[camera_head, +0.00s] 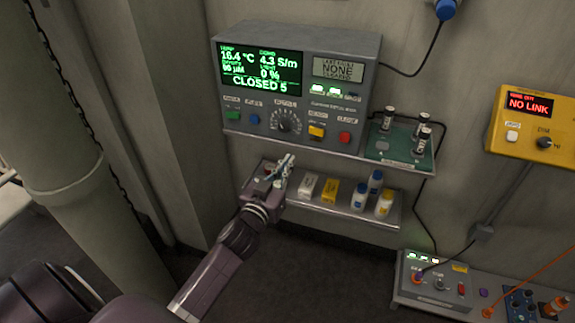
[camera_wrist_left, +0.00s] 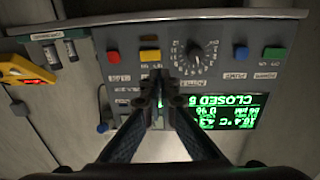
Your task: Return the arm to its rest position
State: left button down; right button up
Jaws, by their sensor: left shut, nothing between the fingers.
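My left gripper (camera_head: 285,165) is shut and empty in front of the wall shelves, just below the grey control box (camera_head: 352,46). Its arm comes in from the lower left. In the left wrist view my left gripper (camera_wrist_left: 159,76) shows with its fingertips together, in front of the box's panel (camera_wrist_left: 225,75), which appears upside down. The box has a green-lit screen (camera_head: 260,71) reading "CLOSED 5", a dial (camera_head: 286,121), and green, blue, yellow and red buttons. I cannot tell whether the fingertips touch anything. My right gripper is not in view.
The lower shelf (camera_head: 345,212) holds small boxes and several bottles (camera_head: 360,195). A green board (camera_head: 395,146) with vials is on the upper shelf. A yellow unit (camera_head: 532,120) reading "NO LINK" hangs at right. A thick column (camera_head: 65,130) stands at left. Open floor (camera_head: 310,260) lies below the shelves.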

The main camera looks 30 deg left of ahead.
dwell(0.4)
pick_arm(q)
jog(key=s+d+f+g, duration=0.1)
jog(key=s+f+g, duration=0.2)
jog(key=f, duration=0.9)
jog(key=s+d+f+g, duration=0.1)
jog(key=s+f+g, duration=0.15)
jog(key=f, duration=0.95)
jog(key=s+d+f+m+g+h, duration=0.1)
jog(key=s+f+g, duration=0.1)
jog(key=s+f, duration=0.5)
jog(key=s+d+f+m+g, duration=0.15)
jog(key=s+f, duration=0.25)
jog(key=f, duration=0.5)
jog(key=s+d+f+g, duration=0.1)
jog(key=s+f, duration=0.5)
jog(key=s, duration=0.6)
jog(key=s+d+f+g, duration=0.1)
jog(key=s+f+g, duration=0.3)
jog(key=s, duration=0.8)
jog(key=s+d+f+m+g, duration=0.1)
jog(key=s+f+g, duration=0.2)
jog(key=s+f, duration=0.5)
jog(key=s, duration=0.4)
jog(key=shift+d+f+h, duration=0.15)
jog(key=shift+f+h, duration=0.25)
